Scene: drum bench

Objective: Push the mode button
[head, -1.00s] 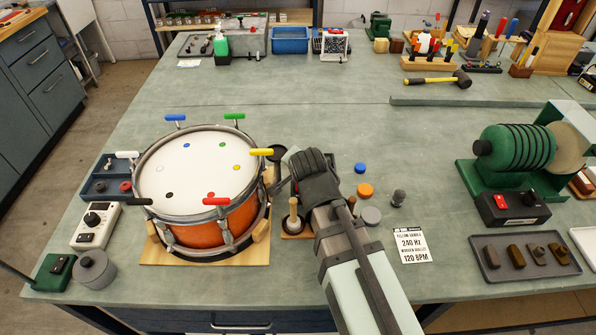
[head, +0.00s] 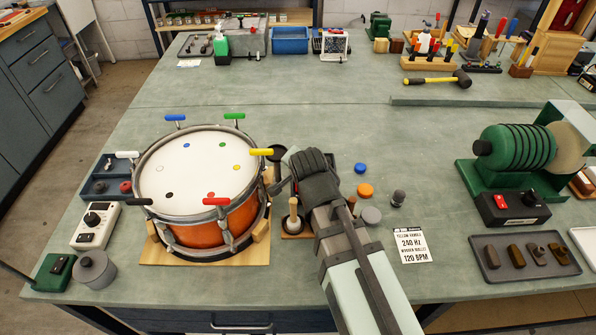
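A white control box (head: 96,226) stands at the left of the drum, with a small display at its top, a black knob (head: 91,219) and small dark buttons (head: 85,238) at its lower end. The labels are too small to read, so I cannot tell which is the mode button. My gripper (head: 283,168) is at the right rim of the drum (head: 205,222), beside the yellow handle (head: 261,152), far from the box. Its fingers are mostly hidden behind its dark body, so I cannot tell whether they are open or hold anything.
The drum, with coloured handles, stands between my gripper and the white box. A green box (head: 54,272) and grey cylinder (head: 95,269) are at the front left. Coloured discs (head: 365,190) and a printed card (head: 411,243) lie to the right.

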